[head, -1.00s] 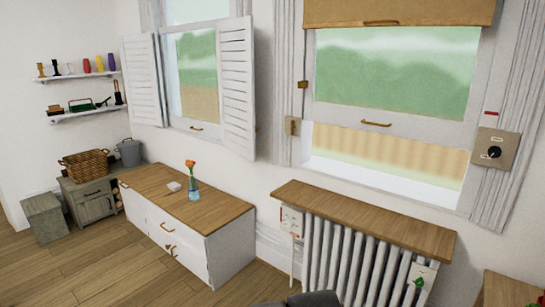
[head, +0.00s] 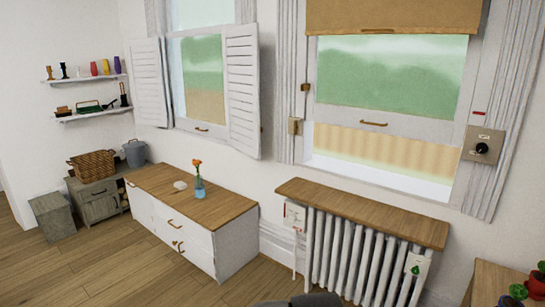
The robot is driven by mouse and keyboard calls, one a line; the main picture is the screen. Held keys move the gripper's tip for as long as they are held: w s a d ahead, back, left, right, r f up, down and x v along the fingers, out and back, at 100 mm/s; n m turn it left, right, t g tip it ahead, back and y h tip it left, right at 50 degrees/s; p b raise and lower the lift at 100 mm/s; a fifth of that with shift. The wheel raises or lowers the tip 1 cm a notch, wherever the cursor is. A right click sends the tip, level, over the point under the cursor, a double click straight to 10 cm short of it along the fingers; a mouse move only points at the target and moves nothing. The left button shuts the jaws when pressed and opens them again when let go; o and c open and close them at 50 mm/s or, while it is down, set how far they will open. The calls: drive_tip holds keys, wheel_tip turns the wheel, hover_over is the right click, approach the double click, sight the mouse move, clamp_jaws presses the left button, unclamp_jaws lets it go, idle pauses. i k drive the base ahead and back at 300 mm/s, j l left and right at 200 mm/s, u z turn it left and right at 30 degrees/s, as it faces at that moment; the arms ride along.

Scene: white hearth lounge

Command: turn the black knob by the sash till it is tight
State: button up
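The black knob (head: 482,148) sits on a beige wall plate at the right side of the right window, beside its frame. The sash (head: 390,85) of that window is raised, with an open gap under its bottom rail and a brass handle on that rail. My gripper's fingers are not in view. A dark part at the bottom edge, in front of the radiator, looks like part of my arm. Nothing shows touching the knob.
A radiator (head: 350,258) with a wooden shelf (head: 360,212) stands under the window. A white cabinet (head: 235,250) with a flower vase (head: 199,187) is to the left. Potted plants (head: 537,283) stand on a wooden surface at bottom right. Open floor (head: 120,270) lies at left.

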sight(481, 148)
drive_tip(key=z, duration=1.45)
